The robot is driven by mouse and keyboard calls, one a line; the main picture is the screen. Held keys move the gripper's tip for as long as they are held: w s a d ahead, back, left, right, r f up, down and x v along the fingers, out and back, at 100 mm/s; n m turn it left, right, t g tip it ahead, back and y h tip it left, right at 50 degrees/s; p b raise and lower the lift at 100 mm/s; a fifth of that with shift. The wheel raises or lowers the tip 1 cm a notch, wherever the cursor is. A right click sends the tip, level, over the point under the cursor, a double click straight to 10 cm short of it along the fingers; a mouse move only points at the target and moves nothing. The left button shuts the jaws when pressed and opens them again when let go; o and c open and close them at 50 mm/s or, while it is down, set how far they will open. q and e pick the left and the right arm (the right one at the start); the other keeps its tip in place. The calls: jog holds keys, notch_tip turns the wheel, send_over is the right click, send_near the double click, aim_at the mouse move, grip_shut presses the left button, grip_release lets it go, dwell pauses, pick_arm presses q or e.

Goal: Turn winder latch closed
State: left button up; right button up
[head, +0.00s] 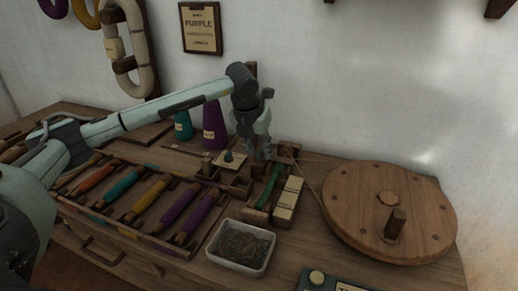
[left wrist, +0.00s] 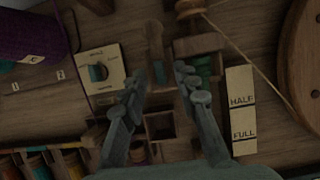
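The bobbin winder (head: 258,213) is a small wooden frame with a green-wound bobbin (head: 270,184), left of the HALF/FULL gauge block (head: 288,198). My left gripper (head: 262,153) points down over the winder's back end. In the left wrist view its two fingers (left wrist: 160,76) are spread apart with nothing between the tips. An upright wooden piece (left wrist: 155,40) stands just beyond the tips, beside a wooden bar (left wrist: 199,44) over the green thread (left wrist: 202,68). I cannot tell for sure which piece is the latch or how it is turned. My right gripper is not in view.
A large round wooden wheel (head: 365,205) with a handle stands at the right, a cord running to the winder. A white tray (head: 243,247) is in front. A bobbin rack (head: 147,205) lies left. A purple cone (head: 214,128) and a sample card (left wrist: 100,74) are close to the gripper.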

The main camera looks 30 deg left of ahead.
pick_arm(q)
jog(key=shift+f, duration=0.1)
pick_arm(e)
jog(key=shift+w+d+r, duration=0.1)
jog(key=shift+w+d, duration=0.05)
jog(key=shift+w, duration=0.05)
pick_arm(q)
grip_shut()
